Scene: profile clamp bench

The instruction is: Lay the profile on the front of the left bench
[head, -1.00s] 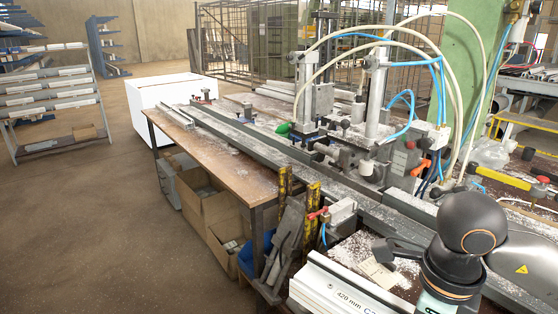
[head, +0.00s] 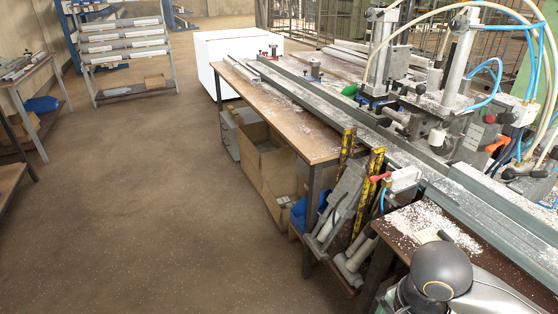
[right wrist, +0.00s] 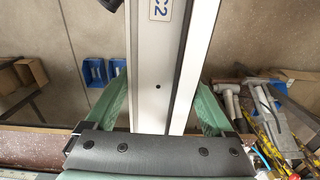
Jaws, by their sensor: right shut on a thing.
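The profile (right wrist: 150,70) is a long white bar with a dark groove along it and a label reading C2. It shows in the right wrist view, lying between the two green fingers of my right gripper (right wrist: 160,108), which is shut on it. The profile is not visible in the head view, where only a dark part of my right arm shows at the lower right. The left bench (head: 292,133) has a brown wooden top, and its front part is mostly bare with some pale dust. My left gripper is in neither view.
A long metal rail (head: 330,95) and clamp machine with hoses (head: 435,100) occupy the bench's far side. Cardboard boxes (head: 265,160) stand under the bench. Yellow-black posts (head: 347,150) and tools stand by its near end. The floor to the left is open.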

